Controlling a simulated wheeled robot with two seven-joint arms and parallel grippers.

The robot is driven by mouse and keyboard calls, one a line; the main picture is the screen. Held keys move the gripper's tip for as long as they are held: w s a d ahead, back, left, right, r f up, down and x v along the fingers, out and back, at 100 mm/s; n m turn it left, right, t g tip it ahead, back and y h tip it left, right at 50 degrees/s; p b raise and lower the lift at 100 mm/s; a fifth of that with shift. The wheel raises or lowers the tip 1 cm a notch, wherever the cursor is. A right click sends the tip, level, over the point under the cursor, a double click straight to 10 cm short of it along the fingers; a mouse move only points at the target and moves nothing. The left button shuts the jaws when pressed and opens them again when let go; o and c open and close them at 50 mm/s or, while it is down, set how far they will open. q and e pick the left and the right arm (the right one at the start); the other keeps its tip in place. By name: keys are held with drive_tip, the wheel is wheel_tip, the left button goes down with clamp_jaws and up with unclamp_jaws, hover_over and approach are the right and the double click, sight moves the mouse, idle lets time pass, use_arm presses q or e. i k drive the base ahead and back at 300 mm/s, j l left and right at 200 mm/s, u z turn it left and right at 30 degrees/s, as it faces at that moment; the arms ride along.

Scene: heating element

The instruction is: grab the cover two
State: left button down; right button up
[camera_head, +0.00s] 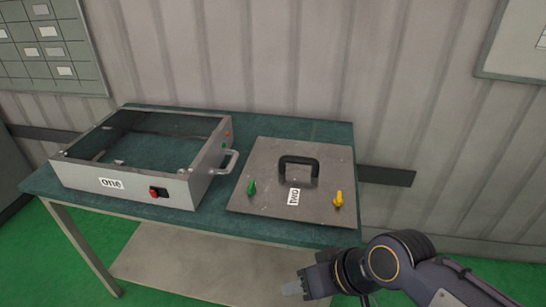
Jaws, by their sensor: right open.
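Cover two (267,205) is a flat grey metal plate lying on the right part of the table. It has a black arched handle (299,162) near its middle, a green knob (251,187) at left, a yellow knob (338,199) at right and a "two" label. My right gripper (296,286) is below and in front of the table's front edge, apart from the cover. It is open, and nothing shows between its fingers. My left gripper is out of the picture.
An open metal frame box labelled "one" (126,190), with a red switch and a side handle, stands on the left of the green-topped table (328,131). A corrugated wall (270,60) is behind. A strip of tabletop behind the cover is clear.

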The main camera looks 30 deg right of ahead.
sight(296, 180)
drive_tip(key=k+j+u, duration=0.15)
drive_tip(key=k+u, duration=0.2)
drive_tip(key=k, duration=0.3)
drive_tip(key=l+u, duration=0.2)
drive_tip(key=u, duration=0.2)
drive_tip(key=l+u, duration=0.2)
drive_tip(key=u, duration=0.2)
drive_tip(key=l+u, duration=0.25)
drive_tip(key=u, duration=0.15)
drive_tip(key=k+l+u, duration=0.1)
drive_tip(key=u, duration=0.3)
drive_tip(key=k+l, duration=0.15)
drive_tip(key=l, duration=0.2)
drive_tip(key=k+l, duration=0.15)
drive_tip(key=l, duration=0.2)
drive_tip(key=k+l, duration=0.15)
drive_tip(key=l, duration=0.2)
drive_tip(key=k+l, duration=0.15)
drive_tip(key=l, duration=0.2)
drive_tip(key=k+l, duration=0.15)
drive_tip(key=l, duration=0.25)
drive_tip(key=k+l, duration=0.15)
drive_tip(key=l, duration=0.2)
